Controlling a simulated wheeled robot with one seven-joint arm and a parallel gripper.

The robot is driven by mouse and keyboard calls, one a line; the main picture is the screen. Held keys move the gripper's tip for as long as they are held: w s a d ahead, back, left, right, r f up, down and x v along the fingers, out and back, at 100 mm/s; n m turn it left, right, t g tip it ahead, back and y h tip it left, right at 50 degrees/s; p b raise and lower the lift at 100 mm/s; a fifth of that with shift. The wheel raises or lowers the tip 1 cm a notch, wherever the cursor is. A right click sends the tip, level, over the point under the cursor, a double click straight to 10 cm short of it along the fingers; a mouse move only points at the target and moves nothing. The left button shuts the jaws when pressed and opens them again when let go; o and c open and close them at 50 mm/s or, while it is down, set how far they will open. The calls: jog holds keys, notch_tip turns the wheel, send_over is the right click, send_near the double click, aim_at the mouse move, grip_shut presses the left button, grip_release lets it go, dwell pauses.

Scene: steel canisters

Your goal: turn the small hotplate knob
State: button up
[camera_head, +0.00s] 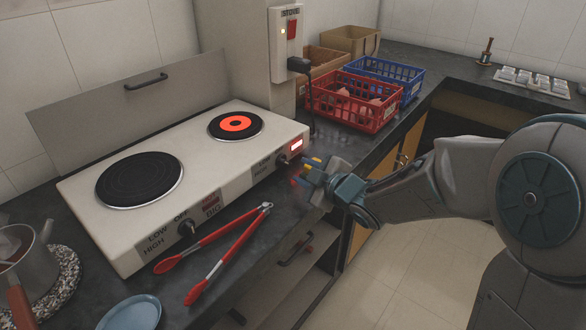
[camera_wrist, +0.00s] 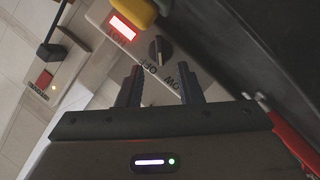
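The white hotplate (camera_head: 75,205) has a large dark burner (camera_head: 140,180) at left and a small burner (camera_head: 236,125) glowing orange at right. The small knob (camera_head: 283,160) is black, on the front face near the right end, below a lit red panel (camera_head: 296,145). My gripper (camera_head: 308,172) is just right of this knob. In the wrist view the knob (camera_wrist: 159,48) lies ahead, in line with the gap between my two black fingers (camera_wrist: 160,80). The fingers are apart with nothing held. I cannot tell the exact distance to the knob.
Red tongs (camera_head: 215,238) lie before the hotplate, beside the larger knob (camera_head: 187,230). Red (camera_head: 345,105) and blue (camera_head: 410,82) baskets stand behind my gripper. A blue dish (camera_head: 130,313) and a steel pot (camera_head: 30,265) are at front left.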

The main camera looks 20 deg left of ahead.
aim_at(288, 163)
jog(key=x, duration=0.5)
jog(key=shift+w+a+f, duration=0.15)
jog(key=shift+w+a, duration=0.1)
jog(key=shift+a, duration=0.1)
jog(key=shift+c, duration=0.3)
grip_shut()
